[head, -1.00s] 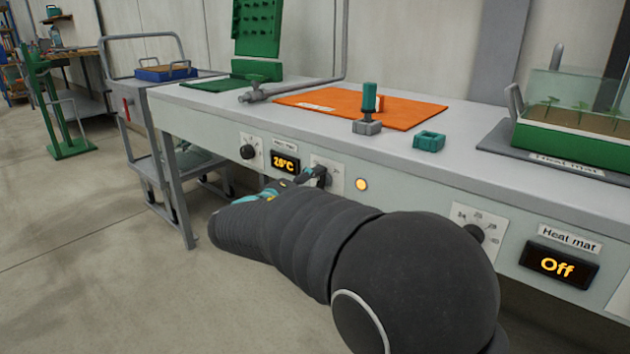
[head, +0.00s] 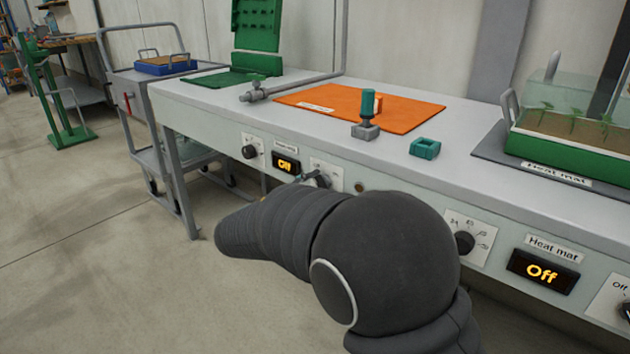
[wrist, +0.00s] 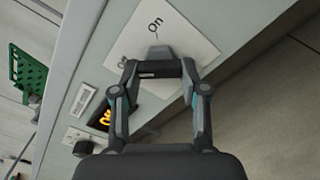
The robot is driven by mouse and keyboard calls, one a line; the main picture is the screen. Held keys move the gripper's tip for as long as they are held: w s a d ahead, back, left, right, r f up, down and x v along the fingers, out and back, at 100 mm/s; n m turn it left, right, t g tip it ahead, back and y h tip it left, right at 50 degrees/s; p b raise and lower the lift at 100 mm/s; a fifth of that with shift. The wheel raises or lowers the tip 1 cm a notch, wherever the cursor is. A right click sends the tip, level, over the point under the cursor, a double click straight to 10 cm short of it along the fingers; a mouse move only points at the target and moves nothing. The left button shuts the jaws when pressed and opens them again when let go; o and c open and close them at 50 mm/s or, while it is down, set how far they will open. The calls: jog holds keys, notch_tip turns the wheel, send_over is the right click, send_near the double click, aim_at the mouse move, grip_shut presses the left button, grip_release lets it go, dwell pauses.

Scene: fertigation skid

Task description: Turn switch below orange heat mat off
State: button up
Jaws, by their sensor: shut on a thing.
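The orange heat mat (head: 415,112) lies on the bench top. Below it on the front panel is the switch (head: 323,179) on a white plate, partly hidden by my arm in the head view. In the wrist view my gripper (wrist: 158,67) is shut on the grey switch handle (wrist: 159,52). The plate's "On" label shows beyond the handle, and the other label is partly covered by a finger. The display (head: 286,165) left of the switch seems to read "Off". The round lamp (head: 360,187) right of the switch is dark.
A dial (head: 250,152) sits left of the display. To the right are another dial (head: 466,242) and a second heat mat display (head: 543,271) reading "Off". A green tool and teal block (head: 425,148) stand on the bench. A grey cart (head: 150,110) stands left.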

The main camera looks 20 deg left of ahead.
jog(key=shift+n+p, duration=0.3)
jog(key=shift+n, duration=0.3)
jog(key=o, duration=1.1)
jog(key=shift+o, duration=0.2)
jog(key=v, duration=1.2)
jog(key=shift+f, duration=0.1)
